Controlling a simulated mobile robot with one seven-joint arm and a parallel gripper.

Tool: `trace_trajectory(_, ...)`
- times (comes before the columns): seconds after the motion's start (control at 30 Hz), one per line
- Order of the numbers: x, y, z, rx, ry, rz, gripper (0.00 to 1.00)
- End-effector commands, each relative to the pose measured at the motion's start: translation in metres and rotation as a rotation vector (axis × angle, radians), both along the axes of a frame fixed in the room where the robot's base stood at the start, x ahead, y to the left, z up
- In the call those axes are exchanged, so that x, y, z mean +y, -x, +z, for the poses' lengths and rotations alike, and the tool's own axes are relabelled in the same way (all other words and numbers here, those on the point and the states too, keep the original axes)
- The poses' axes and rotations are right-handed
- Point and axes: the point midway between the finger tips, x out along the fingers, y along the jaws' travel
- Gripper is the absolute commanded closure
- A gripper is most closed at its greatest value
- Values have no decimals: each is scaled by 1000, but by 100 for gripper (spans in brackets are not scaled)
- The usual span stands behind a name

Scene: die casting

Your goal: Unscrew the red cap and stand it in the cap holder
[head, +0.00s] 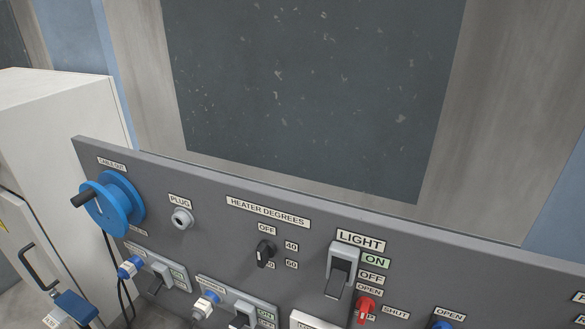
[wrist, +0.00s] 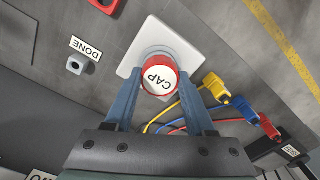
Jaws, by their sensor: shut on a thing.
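In the wrist view the red cap (wrist: 160,88) has a white top marked CAP. It sits on or just in front of a round grey neck on a white square plate (wrist: 137,52). My gripper (wrist: 159,90) has its two blue-grey fingers on either side of the cap and is shut on it. Whether the cap's thread is still engaged cannot be told. I do not see a cap holder that I can name for sure. The head view shows neither the cap nor my gripper.
In the wrist view, yellow (wrist: 217,86), blue and red (wrist: 268,126) plugs with cables are close to the right finger. A small grey peg (wrist: 76,65) is by a DONE label. In the head view, a grey panel (head: 330,225) carries a blue wheel (head: 113,205) and switches.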

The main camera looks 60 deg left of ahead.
Motion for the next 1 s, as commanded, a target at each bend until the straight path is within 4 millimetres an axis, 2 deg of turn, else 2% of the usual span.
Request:
trace_trajectory(0.83,0,-1,11,-2,-1,-1,100)
trace_trajectory(1.0,0,-1,19,-2,-1,-1,100)
